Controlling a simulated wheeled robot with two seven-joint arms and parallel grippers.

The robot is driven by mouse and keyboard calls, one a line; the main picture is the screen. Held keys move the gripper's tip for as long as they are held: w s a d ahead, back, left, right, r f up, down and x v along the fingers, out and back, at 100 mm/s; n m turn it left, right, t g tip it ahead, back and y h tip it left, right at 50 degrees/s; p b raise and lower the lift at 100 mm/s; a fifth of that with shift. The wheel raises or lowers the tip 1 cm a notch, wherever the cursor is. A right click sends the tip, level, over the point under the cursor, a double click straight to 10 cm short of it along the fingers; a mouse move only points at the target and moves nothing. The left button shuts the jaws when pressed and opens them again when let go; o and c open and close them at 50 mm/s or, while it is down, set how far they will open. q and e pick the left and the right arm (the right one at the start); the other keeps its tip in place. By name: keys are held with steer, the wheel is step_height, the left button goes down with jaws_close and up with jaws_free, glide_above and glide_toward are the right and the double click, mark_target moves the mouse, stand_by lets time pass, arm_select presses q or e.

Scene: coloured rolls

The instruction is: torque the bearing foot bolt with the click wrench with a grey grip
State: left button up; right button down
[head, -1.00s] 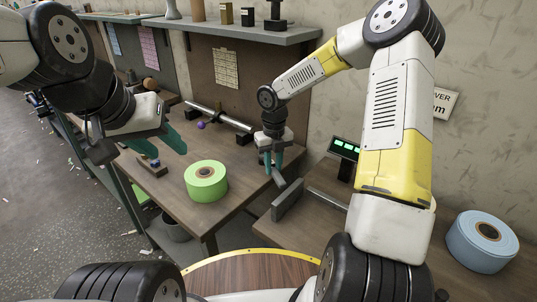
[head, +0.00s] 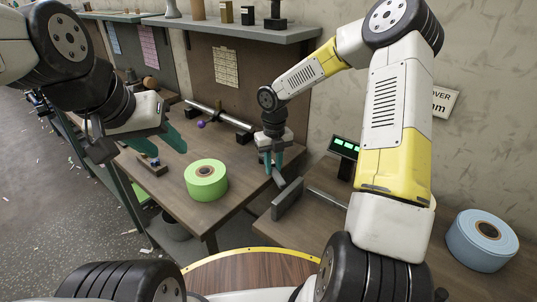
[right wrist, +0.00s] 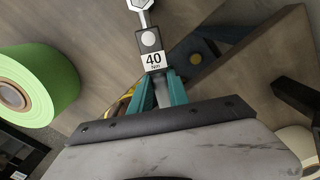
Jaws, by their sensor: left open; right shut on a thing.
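My right gripper (head: 273,163) is over the right end of the wooden bench, fingers pointing down. In the right wrist view its teal fingers (right wrist: 161,90) are shut on a wrench (right wrist: 150,40) with a "40 Nm" label and a pale head at the top edge. The grey part of the wrench runs between the fingers; much of its grip is hidden. My left gripper (head: 174,138) is open and empty over the bench's left side. I cannot tell which part is the bearing foot bolt.
A green roll (head: 206,181) stands on the bench between the grippers. A long shaft with dark supports (head: 222,116) and a purple ball (head: 201,125) lie behind. A grey plate (head: 288,199), a lit display (head: 344,148) and a blue roll (head: 482,241) are to the right.

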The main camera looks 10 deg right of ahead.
mark_target(273, 168)
stand_by(0.4)
steer(key=c, duration=1.2)
jaws_free()
steer(key=shift+o, duration=0.2)
steer(key=shift+r, duration=3.9)
